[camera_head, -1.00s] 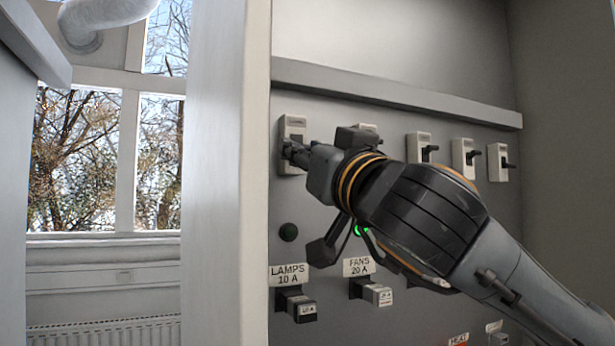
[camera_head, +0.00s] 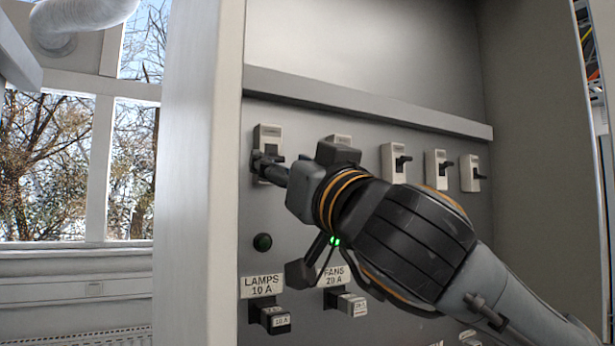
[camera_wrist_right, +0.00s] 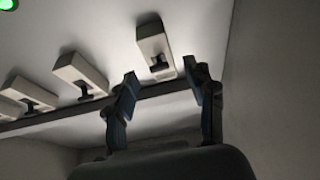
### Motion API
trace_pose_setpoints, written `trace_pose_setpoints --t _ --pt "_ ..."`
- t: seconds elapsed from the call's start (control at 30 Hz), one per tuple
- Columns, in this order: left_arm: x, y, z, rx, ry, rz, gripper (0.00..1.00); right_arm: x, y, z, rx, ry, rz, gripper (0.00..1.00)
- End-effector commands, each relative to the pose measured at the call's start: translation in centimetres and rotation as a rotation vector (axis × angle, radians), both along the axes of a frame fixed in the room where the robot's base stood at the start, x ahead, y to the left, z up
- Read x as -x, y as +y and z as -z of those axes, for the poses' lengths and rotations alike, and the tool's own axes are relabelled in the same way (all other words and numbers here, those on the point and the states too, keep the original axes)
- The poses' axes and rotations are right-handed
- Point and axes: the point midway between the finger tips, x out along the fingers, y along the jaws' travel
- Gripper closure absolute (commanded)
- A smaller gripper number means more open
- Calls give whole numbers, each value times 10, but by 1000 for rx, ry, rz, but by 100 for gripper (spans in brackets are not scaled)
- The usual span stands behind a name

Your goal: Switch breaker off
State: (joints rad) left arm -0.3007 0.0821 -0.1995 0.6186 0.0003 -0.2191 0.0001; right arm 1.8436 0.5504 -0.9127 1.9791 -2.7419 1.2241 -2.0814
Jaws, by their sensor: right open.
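A row of pale breakers with dark levers is on the grey panel. The leftmost breaker (camera_head: 267,134) is above the label "LAMPS 10 A" (camera_head: 262,286). My right gripper (camera_head: 262,166) is at the lower part of this breaker and partly covers its lever. In the right wrist view, my right gripper (camera_wrist_right: 160,76) is open, with one finger on each side of the end breaker (camera_wrist_right: 152,42) and its dark lever (camera_wrist_right: 158,64). Contact with the lever cannot be told. My left gripper is not in view.
A ledge (camera_head: 370,105) runs above the row. A dark green lamp (camera_head: 262,242) and plugs such as the LAMPS plug (camera_head: 275,320) are below.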

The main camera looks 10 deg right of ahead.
Motion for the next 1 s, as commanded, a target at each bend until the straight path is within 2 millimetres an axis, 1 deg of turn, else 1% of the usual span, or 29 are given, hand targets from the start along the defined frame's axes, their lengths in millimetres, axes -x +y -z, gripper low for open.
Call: trace_pose_setpoints --t 0.1,0.3,0.4,0.5,0.67,1.0 --pt "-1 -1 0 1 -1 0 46 23 -8 8 1 -4 1 46" --pt "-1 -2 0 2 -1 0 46 61 -20 24 1 -5 0 46" --pt "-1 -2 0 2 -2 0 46 75 -24 30 0 -3 -1 46" --pt "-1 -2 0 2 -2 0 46 84 -28 34 0 -3 0 46" --pt "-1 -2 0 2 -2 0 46 90 -29 37 -2 -2 0 46" --pt "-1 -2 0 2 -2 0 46 90 -29 36 -2 -2 0 46"
